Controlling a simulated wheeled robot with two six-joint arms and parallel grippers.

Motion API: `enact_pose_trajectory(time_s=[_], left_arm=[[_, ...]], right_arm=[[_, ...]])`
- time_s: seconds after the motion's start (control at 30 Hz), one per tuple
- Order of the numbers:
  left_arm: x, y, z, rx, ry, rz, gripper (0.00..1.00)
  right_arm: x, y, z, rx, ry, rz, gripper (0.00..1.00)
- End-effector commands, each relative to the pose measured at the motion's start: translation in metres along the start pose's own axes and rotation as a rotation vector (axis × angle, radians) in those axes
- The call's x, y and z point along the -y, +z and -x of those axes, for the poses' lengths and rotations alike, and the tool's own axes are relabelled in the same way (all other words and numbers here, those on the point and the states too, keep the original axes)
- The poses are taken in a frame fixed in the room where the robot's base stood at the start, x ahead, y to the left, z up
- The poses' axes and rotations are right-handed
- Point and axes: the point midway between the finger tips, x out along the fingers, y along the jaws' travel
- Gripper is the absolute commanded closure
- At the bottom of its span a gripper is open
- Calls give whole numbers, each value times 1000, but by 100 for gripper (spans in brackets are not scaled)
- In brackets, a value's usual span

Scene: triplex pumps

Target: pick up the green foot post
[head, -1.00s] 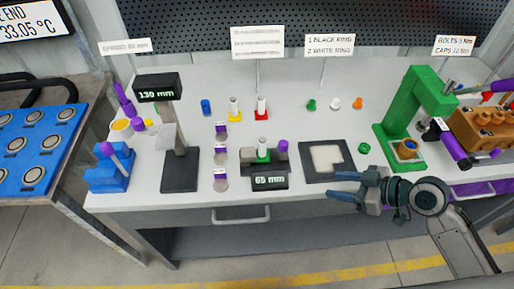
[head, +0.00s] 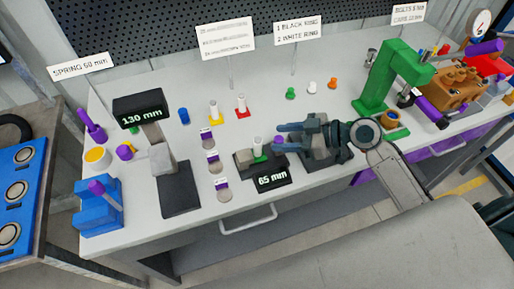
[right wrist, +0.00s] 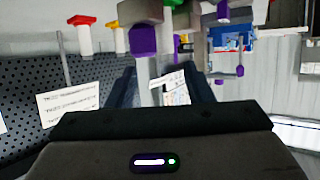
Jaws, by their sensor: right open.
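The green foot post (head: 258,147) is a white post on a green foot, upright in the dark holder marked 65 mm (head: 270,181) in the head view. A green patch at the top edge of the right wrist view (right wrist: 174,3) looks like its foot. My right gripper (head: 280,138) is open, just right of the post, its fingers pointing left. A purple piece (head: 277,140) on the same holder shows between the fingertips, and it also shows in the right wrist view (right wrist: 143,40). I cannot tell whether the fingers touch anything. My left gripper is out of view.
A yellow foot post (head: 214,113) and a red foot post (head: 241,107) stand behind the holder. Several purple-topped discs and the 130 mm stand (head: 178,188) are to the left. A green press (head: 385,75) stands at the right.

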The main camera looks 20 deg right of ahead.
Motion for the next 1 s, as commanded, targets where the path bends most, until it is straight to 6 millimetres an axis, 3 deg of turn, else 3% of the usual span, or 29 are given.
enact_pose_trajectory(time_s=[0.3,0.47,0.73,1.0], left_arm=[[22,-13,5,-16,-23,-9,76],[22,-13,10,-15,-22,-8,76],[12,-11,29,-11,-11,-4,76],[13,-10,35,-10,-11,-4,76]], right_arm=[[1,-1,-20,0,-1,-1,53],[2,-4,-24,-2,-1,-3,53],[8,-12,-50,-3,-2,-5,53],[7,-8,-71,0,-1,-2,53]])
